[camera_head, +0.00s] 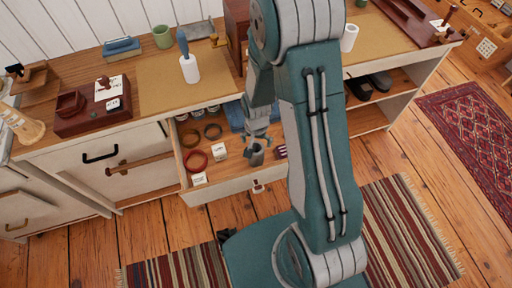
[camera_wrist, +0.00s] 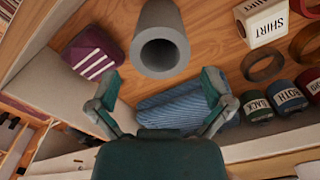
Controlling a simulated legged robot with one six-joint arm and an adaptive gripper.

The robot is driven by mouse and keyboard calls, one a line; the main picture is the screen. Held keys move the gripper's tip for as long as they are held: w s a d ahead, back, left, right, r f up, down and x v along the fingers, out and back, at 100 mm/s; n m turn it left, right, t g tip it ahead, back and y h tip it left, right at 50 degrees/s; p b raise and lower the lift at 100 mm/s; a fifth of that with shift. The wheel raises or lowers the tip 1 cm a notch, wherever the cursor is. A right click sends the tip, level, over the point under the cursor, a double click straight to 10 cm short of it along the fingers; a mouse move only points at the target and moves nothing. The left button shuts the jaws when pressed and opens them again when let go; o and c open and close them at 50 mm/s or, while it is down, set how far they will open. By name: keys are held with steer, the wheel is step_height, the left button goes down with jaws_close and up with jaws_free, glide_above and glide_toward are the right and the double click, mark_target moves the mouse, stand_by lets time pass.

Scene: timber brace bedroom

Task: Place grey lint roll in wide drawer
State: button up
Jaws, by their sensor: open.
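The grey lint roll (camera_head: 257,157) is a short hollow cylinder inside the open wide drawer (camera_head: 222,190), near the drawer's front. In the wrist view the roll (camera_wrist: 161,50) shows its open end towards me, over the wooden drawer floor. I cannot tell whether it rests on that floor. My gripper (camera_head: 258,142) is just above the roll in the head view. In the wrist view my gripper's fingers (camera_wrist: 161,82) are spread wide with nothing between them, and the roll lies beyond the tips, apart from them.
The drawer also holds a blue striped cloth (camera_wrist: 175,106), a maroon striped item (camera_wrist: 92,53), a white SHIRT block (camera_wrist: 264,22), several labelled rolls (camera_wrist: 287,96) and rings (camera_head: 195,160). The counter above carries a blue-handled lint roller (camera_head: 189,68) and a green cup (camera_head: 162,37).

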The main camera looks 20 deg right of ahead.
steer(key=s+r+n+t, duration=0.2)
steer(key=s+r+t, duration=0.1)
steer(key=r, duration=1.9)
steer(key=s+r+n+t, duration=0.2)
steer(key=s+r+n, duration=0.2)
steer(key=s+r, duration=0.7)
steer(key=shift+s+a+r+t, duration=0.2)
steer(key=shift+s+r+t, duration=0.1)
